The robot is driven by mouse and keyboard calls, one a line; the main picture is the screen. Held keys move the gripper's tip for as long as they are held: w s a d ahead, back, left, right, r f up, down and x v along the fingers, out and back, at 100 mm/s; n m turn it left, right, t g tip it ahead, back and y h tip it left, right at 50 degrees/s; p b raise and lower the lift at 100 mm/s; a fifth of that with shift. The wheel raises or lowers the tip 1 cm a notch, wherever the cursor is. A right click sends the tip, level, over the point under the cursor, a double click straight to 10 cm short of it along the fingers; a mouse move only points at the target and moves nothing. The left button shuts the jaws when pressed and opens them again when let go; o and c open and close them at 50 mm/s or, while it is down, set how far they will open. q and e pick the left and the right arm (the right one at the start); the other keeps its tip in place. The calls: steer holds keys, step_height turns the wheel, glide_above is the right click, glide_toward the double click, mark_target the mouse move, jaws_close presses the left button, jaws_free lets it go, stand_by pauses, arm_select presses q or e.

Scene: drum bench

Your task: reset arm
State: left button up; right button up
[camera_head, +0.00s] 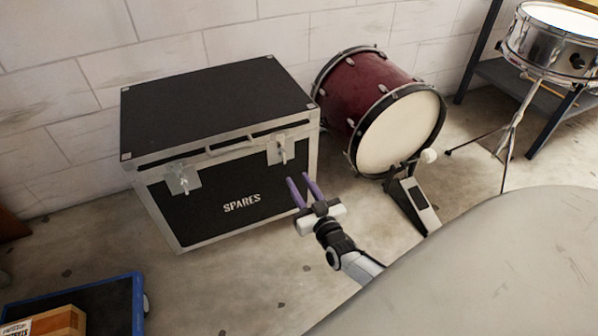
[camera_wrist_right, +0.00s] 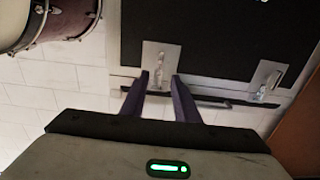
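My right gripper (camera_head: 299,181) is in front of the black case's front face, near its right end. Its two purple fingers point up and stand apart with nothing between them. The gripper also shows in the right wrist view (camera_wrist_right: 159,76), where the fingertips overlap the lower edge of a silver latch (camera_wrist_right: 157,58). I cannot tell from this how far they are from it. The black case (camera_head: 205,112) marked SPARES has its lid down and stands against the wall. My left gripper is in neither view.
A dark red bass drum (camera_head: 367,82) with a pedal (camera_head: 415,200) stands right of the case. A snare drum (camera_head: 551,50) stands at the top right. A blue-edged cart (camera_head: 110,295) holding a wooden box (camera_head: 58,322) is at the lower left. Bare floor lies between.

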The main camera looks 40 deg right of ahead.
steer(key=shift+a, duration=0.1)
